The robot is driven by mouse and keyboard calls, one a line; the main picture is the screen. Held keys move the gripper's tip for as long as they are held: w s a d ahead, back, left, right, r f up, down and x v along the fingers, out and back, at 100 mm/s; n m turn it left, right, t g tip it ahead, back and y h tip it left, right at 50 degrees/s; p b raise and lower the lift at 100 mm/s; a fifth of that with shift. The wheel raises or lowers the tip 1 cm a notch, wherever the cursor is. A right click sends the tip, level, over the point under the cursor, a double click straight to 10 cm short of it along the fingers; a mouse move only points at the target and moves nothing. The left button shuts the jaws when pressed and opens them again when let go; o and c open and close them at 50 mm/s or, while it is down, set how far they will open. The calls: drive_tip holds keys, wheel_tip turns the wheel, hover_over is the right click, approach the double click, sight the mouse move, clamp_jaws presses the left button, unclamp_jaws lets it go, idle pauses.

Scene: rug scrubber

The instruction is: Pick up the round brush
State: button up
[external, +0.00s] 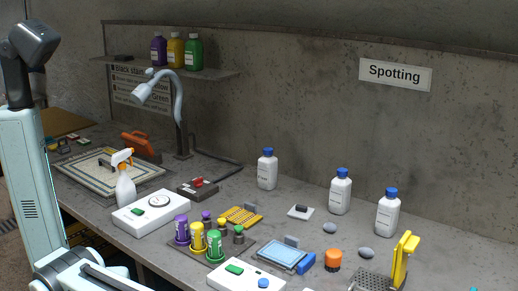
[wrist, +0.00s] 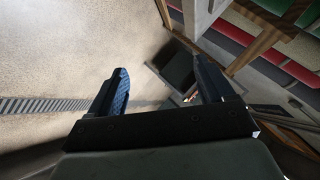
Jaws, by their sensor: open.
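A short orange round piece with a dark lower part (external: 333,260) stands on the bench toward the front right; it looks like the round brush, but its bristles are too small to make out. My gripper (wrist: 160,78) is open in the wrist view, with nothing between its fingers. Its fingers point over the floor, away from the bench top, and no brush shows there. In the external view my arm stands at the left edge, far from the orange piece, and I cannot make out the fingers.
A blue tray (external: 283,255) lies left of the orange piece; a yellow-handled tool (external: 403,260) stands to its right. Grey stones and white bottles (external: 340,192) are behind. Purple, yellow and green bottles (external: 198,238) and a white scale-like box (external: 152,212) are further left.

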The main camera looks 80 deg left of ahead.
drive_tip(key=d+r+t+h, duration=0.1)
drive_tip(key=d+r, duration=0.3)
drive_tip(key=r, duration=0.7)
drive_tip(key=w+a+r+n, duration=0.1)
drive_tip(key=w+a+r, duration=0.15)
drive_tip(key=a, duration=0.25)
drive_tip(key=n+g+y, duration=0.5)
drive_tip(key=n+g, duration=0.3)
drive_tip(key=n, duration=0.9)
hover_over(334, 253)
drive_tip(key=s, duration=0.2)
wheel_tip(334, 253, down, 4)
drive_tip(key=f, duration=0.1)
drive_tip(key=x, duration=0.6)
drive_tip(key=shift+d+f, duration=0.3)
drive_tip(key=shift+d, duration=0.1)
drive_tip(key=shift+s+x, duration=0.2)
drive_tip(key=shift+x, duration=2.65)
